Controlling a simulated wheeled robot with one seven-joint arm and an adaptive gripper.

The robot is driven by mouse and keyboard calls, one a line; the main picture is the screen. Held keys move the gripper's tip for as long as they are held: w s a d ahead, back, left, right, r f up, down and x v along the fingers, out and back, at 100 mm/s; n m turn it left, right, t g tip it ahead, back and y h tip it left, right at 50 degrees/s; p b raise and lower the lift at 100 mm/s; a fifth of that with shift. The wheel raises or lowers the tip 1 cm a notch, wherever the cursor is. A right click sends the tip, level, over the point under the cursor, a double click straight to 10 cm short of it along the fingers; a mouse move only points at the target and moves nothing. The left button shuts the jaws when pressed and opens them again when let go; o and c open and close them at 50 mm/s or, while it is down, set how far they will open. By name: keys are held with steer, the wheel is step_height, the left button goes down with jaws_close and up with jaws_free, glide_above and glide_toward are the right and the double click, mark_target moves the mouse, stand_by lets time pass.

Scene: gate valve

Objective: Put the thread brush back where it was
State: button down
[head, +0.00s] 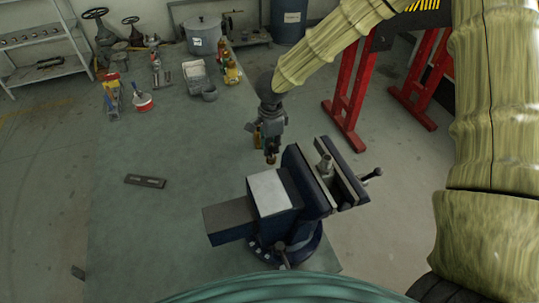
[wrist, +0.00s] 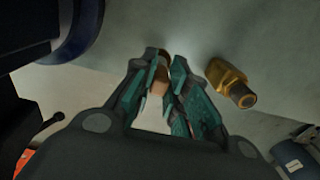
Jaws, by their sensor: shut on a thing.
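My gripper (head: 270,150) hangs over the bench, just behind the blue vise. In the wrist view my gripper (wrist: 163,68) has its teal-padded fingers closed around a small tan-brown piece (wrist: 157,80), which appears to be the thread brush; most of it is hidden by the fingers. In the head view a small brown end (head: 271,159) shows below the fingertips. A brass fitting (wrist: 229,82) lies on the bench to the right of the fingers in the wrist view, apart from them.
The blue vise (head: 269,192) stands at the bench's near right. A dark flat bar (head: 145,181) lies on the left of the green bench (head: 190,150). A red-and-white tin (head: 142,103), grey tray (head: 199,80), bottles (head: 231,73) and pot (head: 204,38) stand at the back. The middle is clear.

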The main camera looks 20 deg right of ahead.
mark_target(270, 157)
steer(key=shift+f+p, duration=0.45)
steer(key=shift+f, duration=1.85)
steer(key=shift+f, duration=0.15)
steer(key=c, duration=1.4)
jaws_free()
step_height(270, 157, up, 12)
steer(key=shift+s+d+r+b, duration=0.1)
steer(key=shift+s+r+b, duration=0.05)
steer(key=shift+b, duration=0.85)
